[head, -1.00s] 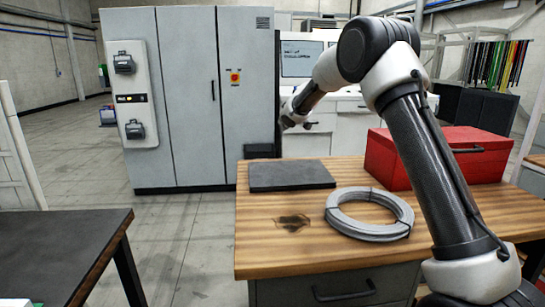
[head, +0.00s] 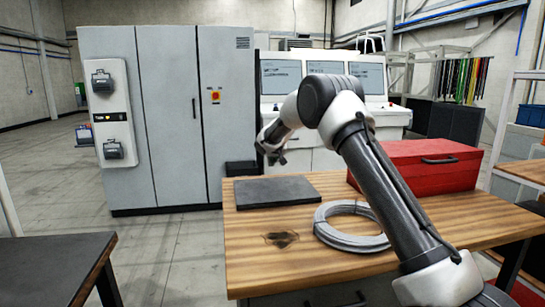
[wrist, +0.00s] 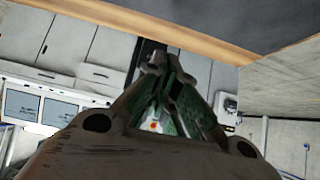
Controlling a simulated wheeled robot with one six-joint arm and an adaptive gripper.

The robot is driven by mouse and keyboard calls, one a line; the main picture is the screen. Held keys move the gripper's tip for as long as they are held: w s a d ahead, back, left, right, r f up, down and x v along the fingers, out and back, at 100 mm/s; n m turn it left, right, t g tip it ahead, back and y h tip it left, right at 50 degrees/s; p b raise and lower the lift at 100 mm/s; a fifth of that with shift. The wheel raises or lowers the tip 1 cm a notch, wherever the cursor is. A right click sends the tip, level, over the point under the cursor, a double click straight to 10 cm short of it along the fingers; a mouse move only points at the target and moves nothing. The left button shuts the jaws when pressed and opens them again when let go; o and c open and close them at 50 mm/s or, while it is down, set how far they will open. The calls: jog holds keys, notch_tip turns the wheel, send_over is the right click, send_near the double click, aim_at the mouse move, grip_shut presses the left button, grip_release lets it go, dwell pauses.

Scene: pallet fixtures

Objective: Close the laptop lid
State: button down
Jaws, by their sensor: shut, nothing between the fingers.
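The laptop (head: 277,191) is a dark grey flat slab lying on the wooden table in the head view. Its lid looks down flat; I cannot tell whether a thin gap is left. In the wrist view, a dark grey surface (wrist: 230,14) at the top appears to be the laptop. My gripper (head: 272,156) is above and just behind the laptop's far edge, apart from it in the picture. In the wrist view my gripper (wrist: 157,62) has its fingertips together with nothing between them.
The wooden table (head: 255,265) also holds a grey cable coil (head: 335,238) right of the laptop and a red toolbox (head: 425,172) at the back right. A grey cabinet (head: 165,120) stands behind. A dark table (head: 50,265) is at the lower left, with open floor between.

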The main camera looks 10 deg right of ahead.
jog(key=f, duration=0.1)
jog(key=w+f, duration=0.2)
jog(key=f, duration=0.1)
jog(key=shift+d, duration=0.1)
jog(key=shift+f, duration=0.8)
